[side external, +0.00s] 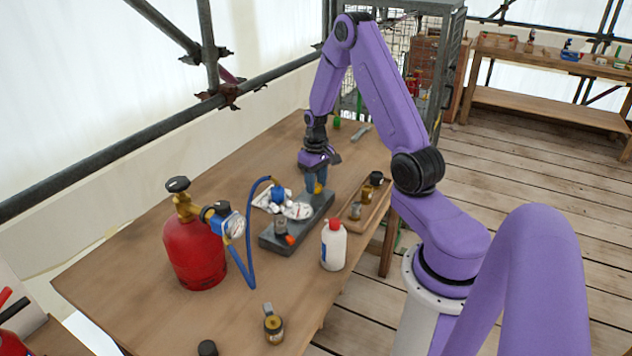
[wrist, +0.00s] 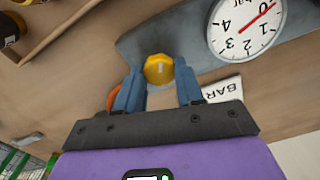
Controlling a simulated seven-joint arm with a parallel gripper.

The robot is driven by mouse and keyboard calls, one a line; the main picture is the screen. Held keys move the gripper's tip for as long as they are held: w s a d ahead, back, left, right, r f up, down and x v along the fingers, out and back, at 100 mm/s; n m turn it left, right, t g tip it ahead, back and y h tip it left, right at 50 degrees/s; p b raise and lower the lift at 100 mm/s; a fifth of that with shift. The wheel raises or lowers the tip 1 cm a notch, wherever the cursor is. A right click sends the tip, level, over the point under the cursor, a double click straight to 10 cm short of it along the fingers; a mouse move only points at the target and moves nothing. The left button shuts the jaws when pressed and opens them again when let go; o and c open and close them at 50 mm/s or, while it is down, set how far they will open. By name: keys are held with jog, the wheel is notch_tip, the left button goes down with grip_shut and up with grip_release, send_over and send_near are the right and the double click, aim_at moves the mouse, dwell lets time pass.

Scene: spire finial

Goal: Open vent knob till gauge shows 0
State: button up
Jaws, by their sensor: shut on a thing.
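The yellow vent knob (wrist: 158,69) sits between the two blue fingers of my gripper (wrist: 160,82), which is shut on it. In the side external view, my gripper (side external: 316,183) reaches straight down to the knob at the far end of a grey block (side external: 268,238). The white round gauge (wrist: 247,27) is next to the knob, partly cut off by the frame's top edge. Its red needle lies close to the 0 mark; the exact reading is hard to tell. The gauge also shows in the side external view (side external: 298,211), too small to read.
A red cylinder (side external: 195,252) with a blue regulator stands at left, its blue hose (side external: 250,220) arching towards the block. A white bottle (side external: 333,246) stands in front. A wooden tray (side external: 352,221) with small fittings lies right of the block. A brass fitting (side external: 273,326) is near the front edge.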

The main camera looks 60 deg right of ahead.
jog(key=shift+n, duration=0.4)
jog(key=o, duration=1)
jog(key=shift+o, duration=0.2)
jog(key=shift+r, duration=0.1)
notch_tip(320, 180, up, 17)
jog(key=shift+r, duration=0.15)
